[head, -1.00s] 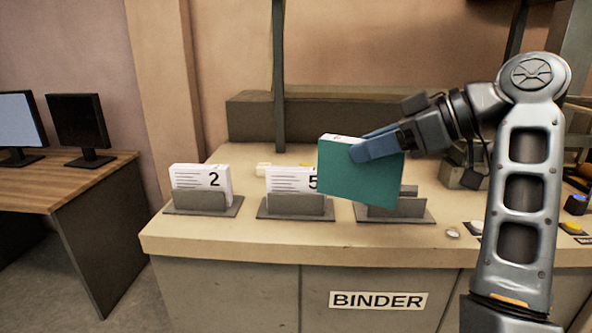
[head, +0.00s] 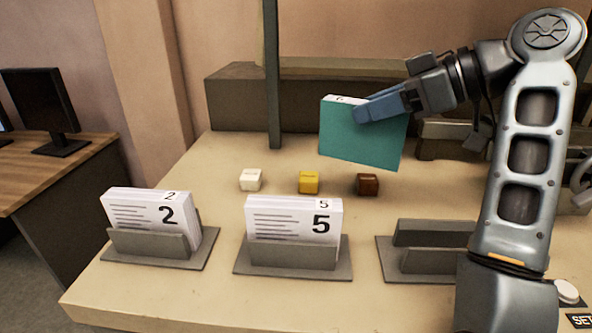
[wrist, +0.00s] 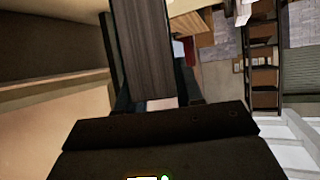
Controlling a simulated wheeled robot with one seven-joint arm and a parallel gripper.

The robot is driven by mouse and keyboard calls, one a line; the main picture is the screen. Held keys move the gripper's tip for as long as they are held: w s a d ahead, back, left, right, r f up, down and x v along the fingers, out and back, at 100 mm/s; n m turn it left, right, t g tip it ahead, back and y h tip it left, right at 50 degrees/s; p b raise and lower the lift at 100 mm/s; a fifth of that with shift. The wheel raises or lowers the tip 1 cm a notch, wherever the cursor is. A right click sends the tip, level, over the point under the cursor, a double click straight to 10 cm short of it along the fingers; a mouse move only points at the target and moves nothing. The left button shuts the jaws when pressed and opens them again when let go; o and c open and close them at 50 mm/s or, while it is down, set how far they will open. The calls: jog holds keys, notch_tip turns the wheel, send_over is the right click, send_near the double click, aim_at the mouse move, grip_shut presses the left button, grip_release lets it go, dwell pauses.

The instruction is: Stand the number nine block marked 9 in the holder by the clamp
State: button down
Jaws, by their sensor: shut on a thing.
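My gripper (head: 376,108) is shut on a teal-faced block (head: 358,142), held in the air above the counter. Its white top edge carries a small mark, only partly visible and too small to read surely; its large teal face is toward the head camera. In the wrist view a dark, finely lined slab (wrist: 145,50) shows between the fingers. An empty grey holder (head: 432,262) stands at the right of the counter, below the block in the picture and partly behind my arm. I cannot surely make out the clamp.
Blocks marked 2 (head: 155,222) and 5 (head: 290,222) stand in the left and middle holders. White (head: 251,180), yellow (head: 309,182) and brown (head: 367,184) cubes sit behind them. A grey post (head: 272,75) rises at the back. A white button (head: 567,291) is at right.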

jog(key=shift+w+a+f+p, duration=0.35)
jog(key=shift+a+f+p, duration=0.1)
jog(key=shift+a+f, duration=1.4)
jog(key=shift+w+a+f+p, duration=0.35)
jog(key=shift+a+f+p, duration=0.15)
jog(key=shift+a+f, duration=1.4)
jog(key=shift+w+a+f+p, duration=0.35)
jog(key=shift+a+f+p, duration=0.1)
jog(key=shift+a+f, duration=1.4)
jog(key=shift+a+r, duration=0.1)
jog(key=c, duration=0.7)
grip_release()
